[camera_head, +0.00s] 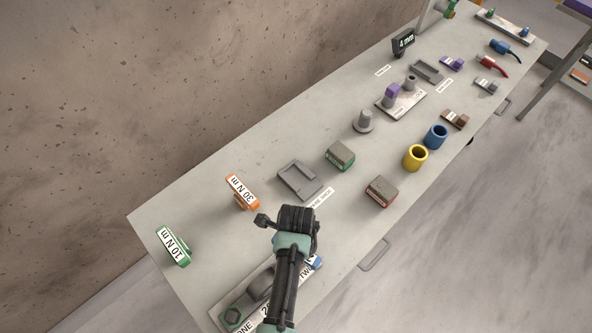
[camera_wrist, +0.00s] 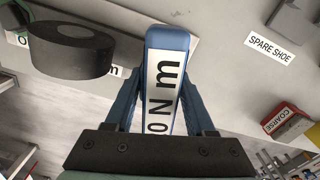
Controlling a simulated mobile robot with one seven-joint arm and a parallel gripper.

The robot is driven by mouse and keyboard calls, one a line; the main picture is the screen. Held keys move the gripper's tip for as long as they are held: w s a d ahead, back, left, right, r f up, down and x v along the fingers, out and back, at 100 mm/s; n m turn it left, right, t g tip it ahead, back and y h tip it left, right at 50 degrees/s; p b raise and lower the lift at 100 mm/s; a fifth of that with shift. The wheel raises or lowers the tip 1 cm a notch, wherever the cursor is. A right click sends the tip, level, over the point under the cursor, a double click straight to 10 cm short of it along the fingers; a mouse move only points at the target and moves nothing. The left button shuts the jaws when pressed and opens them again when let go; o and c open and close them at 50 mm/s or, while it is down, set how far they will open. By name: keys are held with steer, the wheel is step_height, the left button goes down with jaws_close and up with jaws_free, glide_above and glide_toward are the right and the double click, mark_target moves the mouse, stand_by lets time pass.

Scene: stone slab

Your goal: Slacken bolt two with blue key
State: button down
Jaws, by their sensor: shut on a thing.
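My gripper (camera_wrist: 160,108) is shut on the blue key (camera_wrist: 166,42), whose white label reads "0 N m" in part. In the head view a small blue part of the key (camera_head: 316,263) shows beside my arm. Below my arm lies a bolt plate (camera_head: 248,322) marked ONE and TWO. A green hex bolt head (camera_head: 232,316) sits at the ONE end. A grey round post (camera_head: 262,284) stands on the plate, partly covered. Bolt two is hidden behind my arm, so I cannot tell whether the key touches it. A dark round piece (camera_wrist: 70,48) shows left of the key.
Orange (camera_head: 241,191) and green (camera_head: 174,246) keys stand along the wall side. An empty grey tray (camera_head: 299,181), a green block (camera_head: 340,156) and a red block (camera_head: 381,192) lie farther along. Yellow (camera_head: 415,158) and blue (camera_head: 436,137) cups stand near the front edge.

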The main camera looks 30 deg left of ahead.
steer(key=shift+f+b, duration=0.5)
steer(key=shift+f, duration=0.25)
steer(key=n+p, duration=0.1)
steer(key=n, duration=0.2)
steer(key=shift+n, duration=0.4)
steer(key=n, duration=0.4)
steer(key=shift+p, duration=0.3)
steer(key=n, duration=0.4)
steer(key=shift+p, duration=0.3)
steer(key=n, duration=0.3)
steer(key=shift+r+p, duration=1.8)
steer(key=shift+p, duration=0.15)
